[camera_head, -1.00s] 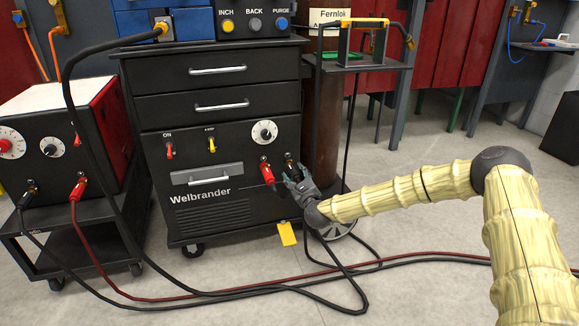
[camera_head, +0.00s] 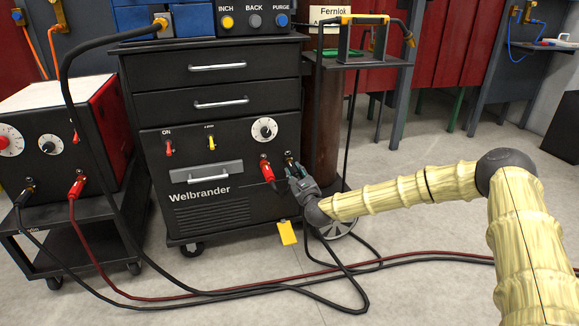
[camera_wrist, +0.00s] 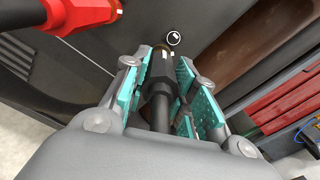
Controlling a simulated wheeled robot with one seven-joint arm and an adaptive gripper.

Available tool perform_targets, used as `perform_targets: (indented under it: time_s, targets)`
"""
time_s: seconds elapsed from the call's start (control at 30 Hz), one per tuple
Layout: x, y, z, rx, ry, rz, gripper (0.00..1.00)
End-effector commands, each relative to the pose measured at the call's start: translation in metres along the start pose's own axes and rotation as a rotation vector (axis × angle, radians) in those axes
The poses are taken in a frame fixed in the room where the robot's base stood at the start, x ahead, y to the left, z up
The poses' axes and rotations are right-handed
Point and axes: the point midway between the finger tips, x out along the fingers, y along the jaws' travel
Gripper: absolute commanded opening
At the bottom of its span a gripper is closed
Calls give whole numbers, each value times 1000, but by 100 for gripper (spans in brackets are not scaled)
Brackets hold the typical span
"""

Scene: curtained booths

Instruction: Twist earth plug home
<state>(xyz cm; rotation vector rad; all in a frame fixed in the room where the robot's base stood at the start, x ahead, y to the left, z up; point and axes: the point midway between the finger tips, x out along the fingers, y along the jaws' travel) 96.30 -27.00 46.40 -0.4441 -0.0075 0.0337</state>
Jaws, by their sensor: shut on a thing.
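The black earth plug (camera_wrist: 157,85) sits between the teal pads of my gripper (camera_wrist: 163,75) in the wrist view, its cable running back toward my palm. Its front end meets a socket on the dark front panel of the Welbrander machine (camera_head: 215,213); how deep it sits I cannot tell. My gripper also shows in the head view (camera_head: 294,175), at the panel's lower right, and is shut on the plug. There the gripper mostly hides the plug.
A red plug (camera_head: 266,170) sits in the panel just left of my gripper; it also shows close by in the wrist view (camera_wrist: 75,14). A gas cylinder (camera_head: 325,130) stands at the right. Cables (camera_head: 330,272) loop across the floor, and a yellow tag (camera_head: 286,233) hangs below.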

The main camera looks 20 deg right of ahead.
Motion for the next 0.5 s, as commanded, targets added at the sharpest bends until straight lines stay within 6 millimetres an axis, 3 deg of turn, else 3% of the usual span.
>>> perform_targets:
  time_s: [0.5]
  targets:
    - [1,0,-2,154,-1,-2,0]
